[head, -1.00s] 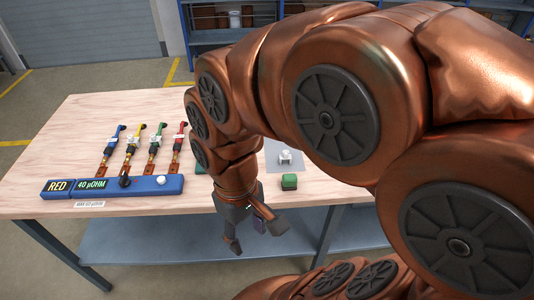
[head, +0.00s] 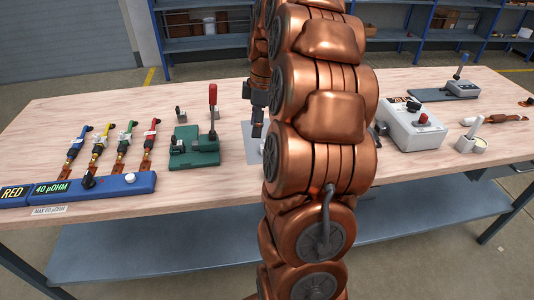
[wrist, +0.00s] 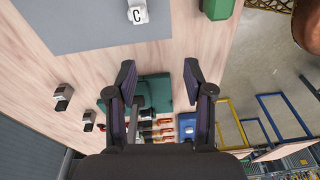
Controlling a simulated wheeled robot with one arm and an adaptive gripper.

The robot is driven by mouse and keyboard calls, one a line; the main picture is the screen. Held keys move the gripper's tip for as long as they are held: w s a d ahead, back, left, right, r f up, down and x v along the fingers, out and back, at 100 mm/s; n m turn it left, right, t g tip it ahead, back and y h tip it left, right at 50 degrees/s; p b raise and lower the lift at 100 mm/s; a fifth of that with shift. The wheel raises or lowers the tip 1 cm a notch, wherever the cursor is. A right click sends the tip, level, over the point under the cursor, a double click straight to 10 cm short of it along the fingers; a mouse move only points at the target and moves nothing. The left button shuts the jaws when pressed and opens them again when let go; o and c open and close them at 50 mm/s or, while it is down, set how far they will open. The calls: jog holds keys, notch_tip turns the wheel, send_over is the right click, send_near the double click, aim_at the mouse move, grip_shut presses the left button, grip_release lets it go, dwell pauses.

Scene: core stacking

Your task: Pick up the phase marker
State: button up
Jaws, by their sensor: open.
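A small white piece marked "C" (wrist: 138,12), which looks like the phase marker, lies on a grey mat (wrist: 85,22) at the top of the wrist view. In the head view the mat (head: 250,143) shows partly, and my arm hides the white piece. My gripper (wrist: 160,72) is open and empty. In the wrist view the white piece is above and beyond the fingertips, not between them. My gripper also shows in the head view (head: 257,118), partly covered by my arm, near the mat.
A green fixture with a red-handled lever (head: 195,150) stands left of the mat. A blue unit with several coloured leads (head: 90,188) is at the left. A green block (wrist: 218,8) lies near the white piece.

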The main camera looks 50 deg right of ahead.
jog(key=shift+n, duration=0.3)
jog(key=d, duration=0.1)
jog(key=d+f, duration=0.1)
jog(key=d, duration=0.2)
jog(key=shift+d+f, duration=0.25)
jog(key=shift+f, duration=0.1)
jog(key=shift+s+a+f+p, duration=0.15)
jog(key=shift+f+p, duration=0.3)
jog(key=shift+f, duration=1.5)
jog(key=shift+s+a+f+p, duration=0.15)
jog(key=shift+f+p, duration=0.25)
jog(key=shift+f, duration=1.55)
jog(key=shift+w, duration=0.15)
jog(key=c, duration=0.9)
jog(key=shift+r, duration=0.15)
